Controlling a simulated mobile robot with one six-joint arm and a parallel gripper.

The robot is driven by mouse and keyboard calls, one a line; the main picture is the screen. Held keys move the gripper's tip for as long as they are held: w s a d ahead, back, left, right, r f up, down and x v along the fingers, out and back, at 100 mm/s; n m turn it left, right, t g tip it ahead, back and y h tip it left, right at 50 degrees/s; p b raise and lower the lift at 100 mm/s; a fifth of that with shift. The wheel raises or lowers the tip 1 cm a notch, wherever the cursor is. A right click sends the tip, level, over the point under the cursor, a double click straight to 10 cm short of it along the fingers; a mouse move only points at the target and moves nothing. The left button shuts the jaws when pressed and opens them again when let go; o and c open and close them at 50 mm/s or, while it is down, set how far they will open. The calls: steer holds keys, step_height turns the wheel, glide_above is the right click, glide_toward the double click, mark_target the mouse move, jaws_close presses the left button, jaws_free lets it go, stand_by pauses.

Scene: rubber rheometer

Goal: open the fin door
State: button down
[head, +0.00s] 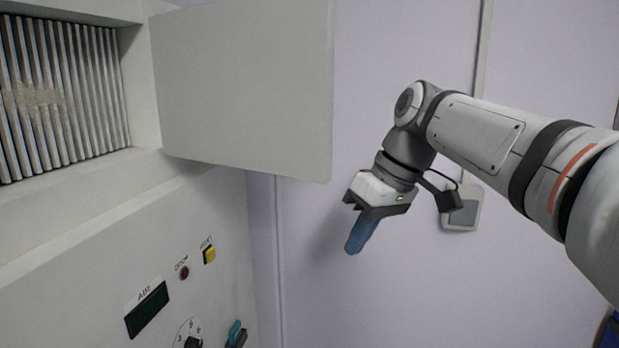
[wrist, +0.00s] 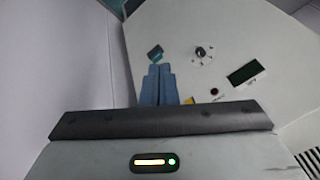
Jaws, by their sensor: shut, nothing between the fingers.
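The fin door (head: 245,85) is a flat pale grey panel at the upper middle of the head view. It stands swung out from the cabinet, with the vertical metal fins (head: 62,90) exposed to its left. Some fins carry a brownish patch. My gripper (head: 356,248) is to the right of and below the door's free edge, apart from it, pointing down. Its blue fingers are together and hold nothing; they also show in the wrist view (wrist: 158,72). The door cannot be made out for certain in the wrist view.
The cabinet front below the fins has a dark display (head: 147,311), a red button (head: 183,272), a yellow switch (head: 209,254), a dial (head: 192,340) and a teal-topped part (head: 235,333). A pale wall lies behind my arm, with a grey wall box (head: 462,211). Free space surrounds my gripper.

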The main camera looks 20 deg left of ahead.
steer(key=s+d+f+n+t+h, duration=0.2)
steer(key=s+d+f+h, duration=0.2)
steer(key=s+d+f, duration=0.1)
steer(key=n+t+h, duration=0.2)
steer(key=n+t, duration=1.5)
steer(key=n, duration=0.3)
glide_toward(321, 167)
steer(key=w+p, duration=0.1)
steer(key=w, duration=0.1)
steer(key=w+p, duration=0.1)
steer(key=w, duration=0.2)
steer(key=shift+w+d+r+p, duration=0.15)
steer(key=shift+w+d+p, duration=0.15)
steer(key=shift+p, duration=0.1)
steer(key=shift+w, duration=0.6)
